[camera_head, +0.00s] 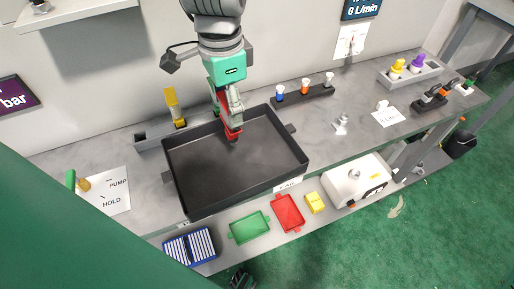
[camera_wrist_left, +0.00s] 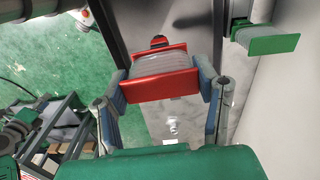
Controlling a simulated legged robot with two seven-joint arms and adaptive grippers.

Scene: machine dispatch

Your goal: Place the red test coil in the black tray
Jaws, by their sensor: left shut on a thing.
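The red test coil (camera_head: 233,134) is a spool with red flanges and a pale winding. My left gripper (camera_head: 232,122) comes down from the top of the head view and is shut on it. In the left wrist view the coil (camera_wrist_left: 162,78) sits between the two fingers of the gripper (camera_wrist_left: 163,88). The black tray (camera_head: 180,186) is a wide, shallow tray on the grey bench. In the head view the coil shows over the tray's back part; I cannot tell its exact height above the floor. The tray looks empty.
A yellow coil (camera_head: 173,108) stands in a grey holder behind the tray. A dark rack (camera_head: 304,95) with several coloured knobs is at the back right. Green (camera_head: 249,227) and red (camera_head: 289,213) small trays and a white machine (camera_head: 357,181) are on the lower shelf.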

